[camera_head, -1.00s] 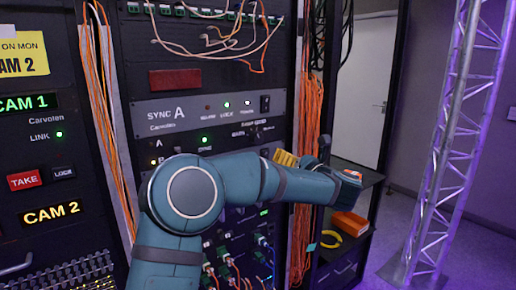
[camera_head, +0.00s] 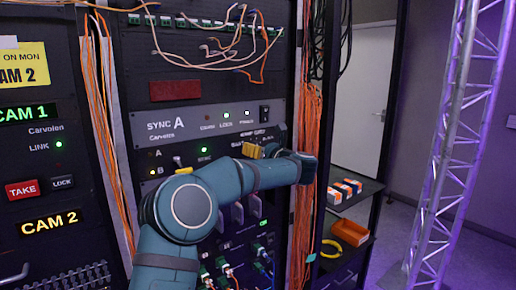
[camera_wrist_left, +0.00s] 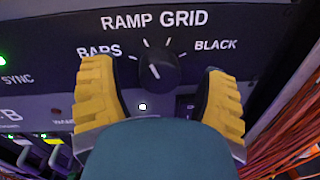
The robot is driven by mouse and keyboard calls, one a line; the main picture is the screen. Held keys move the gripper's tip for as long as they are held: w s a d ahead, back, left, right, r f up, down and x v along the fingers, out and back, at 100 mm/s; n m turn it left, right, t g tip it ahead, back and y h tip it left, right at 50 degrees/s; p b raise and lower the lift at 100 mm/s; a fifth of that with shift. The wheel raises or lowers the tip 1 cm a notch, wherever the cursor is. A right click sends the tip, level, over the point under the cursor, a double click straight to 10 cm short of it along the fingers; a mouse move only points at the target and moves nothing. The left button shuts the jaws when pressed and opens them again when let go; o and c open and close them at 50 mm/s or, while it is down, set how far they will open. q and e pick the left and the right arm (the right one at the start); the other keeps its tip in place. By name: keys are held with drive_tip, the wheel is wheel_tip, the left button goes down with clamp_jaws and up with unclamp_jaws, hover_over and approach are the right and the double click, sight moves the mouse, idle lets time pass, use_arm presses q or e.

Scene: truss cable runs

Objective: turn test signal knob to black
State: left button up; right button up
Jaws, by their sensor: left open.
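In the head view my left gripper (camera_head: 252,150) is at the right side of the SYNC A rack; the arm and gripper hide the knob there. My right gripper is not in view.
The SYNC A panel (camera_head: 165,124) is just above my arm. Orange cables (camera_head: 307,120) hang along the rack's right edge, close to my wrist. Patch leads (camera_head: 235,262) stick out below. A shelf with orange-and-white boxes (camera_head: 345,190) stands to the right.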

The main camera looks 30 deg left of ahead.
use_arm(q)
drive_tip(key=shift+w+a, duration=0.2)
drive_tip(key=shift+a, duration=0.25)
drive_tip(key=c, duration=1.2)
